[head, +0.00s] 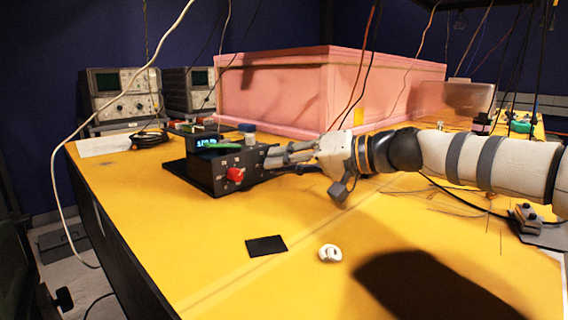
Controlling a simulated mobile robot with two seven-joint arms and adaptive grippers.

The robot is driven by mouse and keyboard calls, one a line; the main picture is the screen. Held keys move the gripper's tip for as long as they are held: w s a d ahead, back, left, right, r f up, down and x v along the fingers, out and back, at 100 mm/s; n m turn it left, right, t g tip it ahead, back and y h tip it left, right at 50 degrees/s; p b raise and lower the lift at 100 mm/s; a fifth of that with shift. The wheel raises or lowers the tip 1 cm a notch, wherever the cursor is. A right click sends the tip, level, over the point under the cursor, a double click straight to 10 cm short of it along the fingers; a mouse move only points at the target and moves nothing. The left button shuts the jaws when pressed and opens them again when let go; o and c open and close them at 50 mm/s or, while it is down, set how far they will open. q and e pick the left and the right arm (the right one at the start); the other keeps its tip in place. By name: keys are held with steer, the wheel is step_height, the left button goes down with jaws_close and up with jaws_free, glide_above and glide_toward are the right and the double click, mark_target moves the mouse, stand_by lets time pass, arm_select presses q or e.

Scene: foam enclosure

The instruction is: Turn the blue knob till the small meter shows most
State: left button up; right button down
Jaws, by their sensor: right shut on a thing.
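A black instrument box (207,174) stands on the yellow table, with a red knob (235,175) on its front. A small lit display (206,141) shows blue on its top; its reading is too small to make out. A small blue-topped piece (247,128) shows at the back right of the box; I cannot tell if it is the blue knob. My right gripper (272,158) reaches in from the right with its fingers at the box's right end. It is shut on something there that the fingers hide. My left gripper is not in view.
A large pink foam box (270,95) stands behind. Two grey instruments (125,95) are at the back left. A black square (266,246) and a white round piece (330,253) lie in front. Cables hang down across the scene. The front left of the table is clear.

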steer(key=c, duration=1.4)
jaws_free()
steer(key=shift+c, duration=0.2)
steer(key=v, duration=1.2)
